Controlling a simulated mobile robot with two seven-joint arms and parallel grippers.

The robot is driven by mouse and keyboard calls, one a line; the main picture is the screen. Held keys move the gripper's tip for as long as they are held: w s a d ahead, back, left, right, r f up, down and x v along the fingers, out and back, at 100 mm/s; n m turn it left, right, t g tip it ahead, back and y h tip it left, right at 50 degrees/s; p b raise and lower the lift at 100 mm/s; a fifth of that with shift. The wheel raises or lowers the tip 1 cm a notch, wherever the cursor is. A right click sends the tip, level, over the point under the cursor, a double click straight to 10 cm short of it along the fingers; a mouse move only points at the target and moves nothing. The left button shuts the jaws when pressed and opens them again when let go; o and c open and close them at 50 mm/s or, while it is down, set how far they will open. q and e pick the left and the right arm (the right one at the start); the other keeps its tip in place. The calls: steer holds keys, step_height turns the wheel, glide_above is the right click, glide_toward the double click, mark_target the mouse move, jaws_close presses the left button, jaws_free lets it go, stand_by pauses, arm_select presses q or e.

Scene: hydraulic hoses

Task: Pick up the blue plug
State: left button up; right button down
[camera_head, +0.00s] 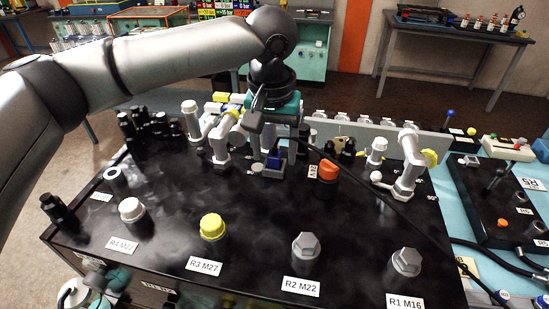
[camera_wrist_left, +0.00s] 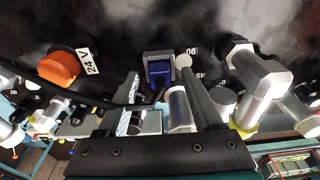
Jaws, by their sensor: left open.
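The blue plug (camera_head: 274,161) sits in a grey socket housing on the black bench top, near its back middle. In the left wrist view the blue plug (camera_wrist_left: 158,74) shows between the two finger ends, with a dark cable by it. My left gripper (camera_head: 277,149) points down over it, fingers apart. The left wrist view shows the open fingers (camera_wrist_left: 161,80) on either side of the plug; I cannot tell whether they touch it. My right gripper is not in view.
An orange cap (camera_head: 328,169) stands close to the right of the plug. Grey pipe elbows (camera_head: 217,140) stand to the left, and another (camera_head: 410,165) farther right. A black cable crosses the bench. Capped ports, one yellow (camera_head: 213,227), line the front.

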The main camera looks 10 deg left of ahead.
arm_select(q)
jaws_close()
stand_by(0.5)
